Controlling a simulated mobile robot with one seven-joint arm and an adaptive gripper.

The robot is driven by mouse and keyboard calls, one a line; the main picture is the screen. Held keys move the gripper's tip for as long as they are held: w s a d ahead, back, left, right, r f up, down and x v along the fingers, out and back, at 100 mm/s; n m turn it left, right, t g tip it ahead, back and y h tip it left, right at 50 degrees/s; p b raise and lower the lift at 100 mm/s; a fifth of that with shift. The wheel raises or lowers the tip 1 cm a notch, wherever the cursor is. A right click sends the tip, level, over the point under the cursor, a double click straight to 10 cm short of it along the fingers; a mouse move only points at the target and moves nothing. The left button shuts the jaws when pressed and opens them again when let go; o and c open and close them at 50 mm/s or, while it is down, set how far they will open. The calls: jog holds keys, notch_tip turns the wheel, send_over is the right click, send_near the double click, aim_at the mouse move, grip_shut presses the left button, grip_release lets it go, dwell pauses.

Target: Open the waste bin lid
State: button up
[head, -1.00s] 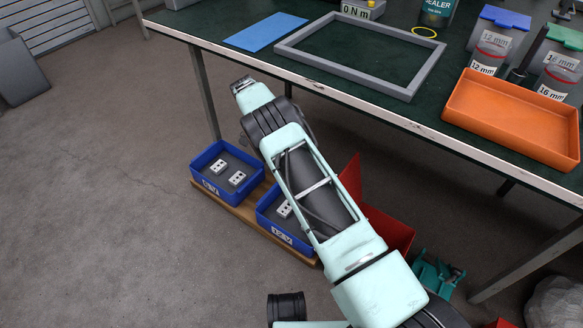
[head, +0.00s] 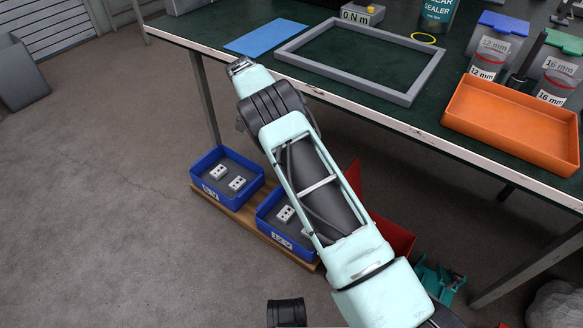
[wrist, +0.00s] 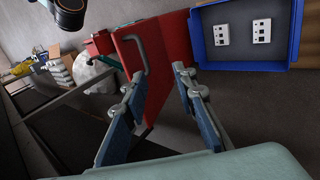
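The red waste bin (head: 390,232) is under the workbench in the head view, partly hidden behind my arm. In the wrist view, a red panel (wrist: 160,45) with a grey bar handle (wrist: 137,48) lies ahead of my gripper (wrist: 159,79). I cannot tell for sure whether this panel is the lid or how far it is raised. My gripper's two blue-padded fingers are spread apart with nothing held between them. The fingers overlap the red panel's lower part in the picture; contact cannot be told. My gripper is hidden in the head view.
Blue boxes (head: 206,188) with white sockets stand on a wooden board left of the bin; one shows in the wrist view (wrist: 290,55). A teal tool (head: 437,282) lies at right. The workbench edge (head: 400,128) and a leg (head: 520,262) bound the space.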

jog(key=shift+r, duration=1.45)
